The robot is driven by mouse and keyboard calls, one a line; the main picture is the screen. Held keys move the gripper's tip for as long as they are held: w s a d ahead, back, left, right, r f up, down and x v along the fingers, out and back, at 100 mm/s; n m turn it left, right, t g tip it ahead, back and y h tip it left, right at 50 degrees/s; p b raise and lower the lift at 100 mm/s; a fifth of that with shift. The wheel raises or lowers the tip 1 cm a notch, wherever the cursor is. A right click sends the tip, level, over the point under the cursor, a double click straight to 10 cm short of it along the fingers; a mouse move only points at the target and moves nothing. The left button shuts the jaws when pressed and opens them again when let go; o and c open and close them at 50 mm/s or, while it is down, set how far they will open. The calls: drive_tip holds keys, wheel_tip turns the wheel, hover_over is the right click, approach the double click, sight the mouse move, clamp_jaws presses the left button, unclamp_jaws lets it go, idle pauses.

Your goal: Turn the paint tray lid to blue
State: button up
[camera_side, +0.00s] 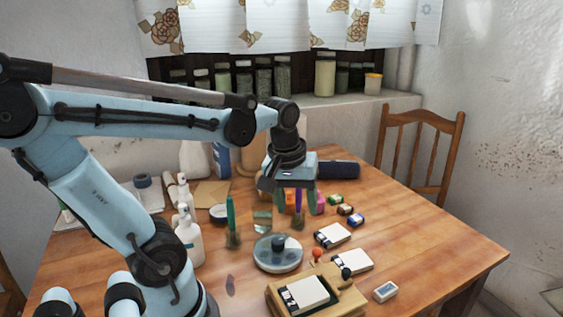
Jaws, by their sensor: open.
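The paint tray appears to be the round pale grey disc (290,262) on the wooden table, with a dark knob (279,243) near its middle. Its colour marks are too small to make out, so I cannot tell which colour the lid is turned to. My gripper (296,203) points down above and slightly behind the disc. It is open, with its two fingers apart. A purple upright thing shows between the fingers in the picture; I cannot tell its depth. I see no contact between gripper and lid.
A glass with a green brush (231,230) stands left of the disc, near white bottles (190,240). A wooden block with a white card (305,291) lies in front. White-topped cards (332,235), small coloured blocks (345,209) and an eraser (386,291) lie right.

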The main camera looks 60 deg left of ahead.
sight(278, 239)
drive_tip(key=s+a+n+g, duration=0.2)
drive_tip(key=a+n+g, duration=0.15)
drive_tip(key=n, duration=0.25)
drive_tip(key=shift+t+h, duration=0.35)
drive_tip(key=shift+h, duration=0.05)
drive_tip(key=shift+s+a+f, duration=0.1)
drive_tip(key=shift+a+f, duration=0.05)
drive_tip(key=shift+f, duration=2.7)
drive_tip(key=shift+a+f, duration=0.15)
drive_tip(key=shift+f, duration=2.65)
drive_tip(key=c, duration=1)
drive_tip(key=shift+c, duration=0.2)
